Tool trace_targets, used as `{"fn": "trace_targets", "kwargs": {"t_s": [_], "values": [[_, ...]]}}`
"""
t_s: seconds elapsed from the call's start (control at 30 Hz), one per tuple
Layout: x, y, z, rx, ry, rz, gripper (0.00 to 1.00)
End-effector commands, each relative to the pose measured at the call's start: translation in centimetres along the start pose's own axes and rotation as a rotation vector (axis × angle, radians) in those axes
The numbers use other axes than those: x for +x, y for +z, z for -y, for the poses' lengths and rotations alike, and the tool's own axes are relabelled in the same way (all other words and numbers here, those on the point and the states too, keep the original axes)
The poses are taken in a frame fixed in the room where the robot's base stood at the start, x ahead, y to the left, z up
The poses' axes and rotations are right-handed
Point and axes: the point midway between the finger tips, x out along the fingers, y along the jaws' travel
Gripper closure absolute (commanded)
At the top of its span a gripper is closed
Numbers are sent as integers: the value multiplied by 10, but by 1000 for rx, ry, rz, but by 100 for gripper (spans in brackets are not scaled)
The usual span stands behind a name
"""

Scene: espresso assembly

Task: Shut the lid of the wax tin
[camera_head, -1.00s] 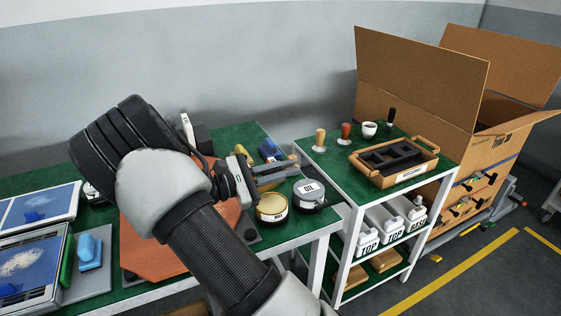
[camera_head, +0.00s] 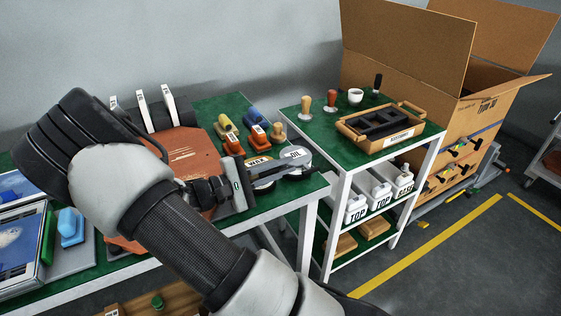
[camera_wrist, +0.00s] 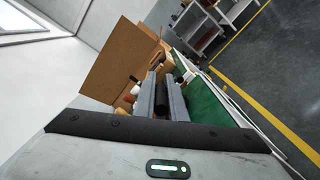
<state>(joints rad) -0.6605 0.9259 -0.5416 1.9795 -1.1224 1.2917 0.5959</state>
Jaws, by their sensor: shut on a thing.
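The wax tin (camera_head: 258,161) stands near the right end of the green table, left of the grey oil tin (camera_head: 296,154). Its white WAX label shows in the head view, and my gripper hides much of the tin's near side. My gripper (camera_head: 279,175) is level and low at the tin, with its fingers pointing right. It is shut on what appears to be the tin's lid. The wrist view shows my two grey fingers (camera_wrist: 156,97) close together beside a dark rounded part. The exact grip and the lid's angle are hard to tell.
Orange and wooden-handled tools (camera_head: 262,135) stand behind the tins. An orange mat (camera_head: 185,150) lies to the left. A green-topped shelf (camera_head: 325,140) on the right carries a wooden tray (camera_head: 390,137) and tampers. A large open cardboard box (camera_head: 410,50) is behind it.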

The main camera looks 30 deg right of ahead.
Motion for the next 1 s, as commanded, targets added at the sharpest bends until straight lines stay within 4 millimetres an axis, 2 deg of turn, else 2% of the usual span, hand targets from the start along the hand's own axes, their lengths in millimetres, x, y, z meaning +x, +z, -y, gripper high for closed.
{"fn": "trace_targets", "kwargs": {"t_s": [0.2,0.63,0.67,0.73,1.0], "values": [[-1,-2,8,-9,-3,-4,100],[-1,-3,9,-12,-3,-5,100],[-1,-3,9,-12,-4,-5,83],[-1,-2,9,-11,-3,-5,72],[0,-2,7,-7,-2,-2,72]]}}
